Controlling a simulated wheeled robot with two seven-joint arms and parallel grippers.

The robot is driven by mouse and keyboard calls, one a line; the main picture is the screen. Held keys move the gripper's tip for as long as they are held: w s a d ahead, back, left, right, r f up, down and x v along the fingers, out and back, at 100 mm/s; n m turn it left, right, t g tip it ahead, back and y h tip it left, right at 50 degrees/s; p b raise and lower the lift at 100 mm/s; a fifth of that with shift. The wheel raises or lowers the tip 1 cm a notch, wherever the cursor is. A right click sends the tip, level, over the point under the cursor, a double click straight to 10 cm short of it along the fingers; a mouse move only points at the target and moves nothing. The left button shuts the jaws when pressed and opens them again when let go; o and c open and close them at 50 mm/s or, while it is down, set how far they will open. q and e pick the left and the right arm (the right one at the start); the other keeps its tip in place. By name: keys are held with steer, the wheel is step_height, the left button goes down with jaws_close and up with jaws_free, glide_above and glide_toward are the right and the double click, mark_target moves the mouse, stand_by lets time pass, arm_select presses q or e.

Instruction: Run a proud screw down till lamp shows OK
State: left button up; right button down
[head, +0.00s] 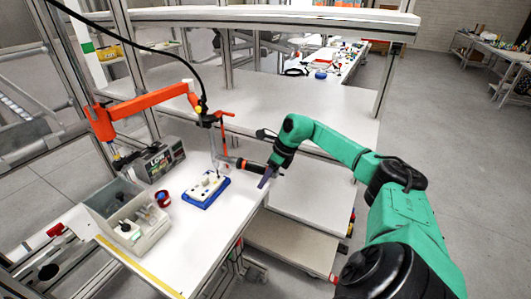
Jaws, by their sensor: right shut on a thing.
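A white block (205,188) with several dark spots on top sits on a blue tray (202,204) on the near white table. An orange jointed arm (126,116) with a black cable carries the screwdriver (213,143), which hangs upright over the block. Whether its tip touches a screw is too small to tell. My right gripper (266,176) is just right of the block, shut on a black handle with orange bands (241,163) that reaches left toward the screwdriver. A control box (160,161) with a lit display stands behind the block; its lamp cannot be read. My left gripper is out of view.
A clear-lidded grey case (126,212) and a red cup-like thing (163,198) stand left of the block. Aluminium frame posts (230,60) and a shelf rise behind. The table's right front corner is bare. Open floor lies at the right.

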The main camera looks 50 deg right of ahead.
steer(key=shift+s+f+b, duration=0.1)
steer(key=shift+f+b, duration=0.75)
steer(key=shift+f, duration=0.3)
stand_by(1.7)
stand_by(0.6)
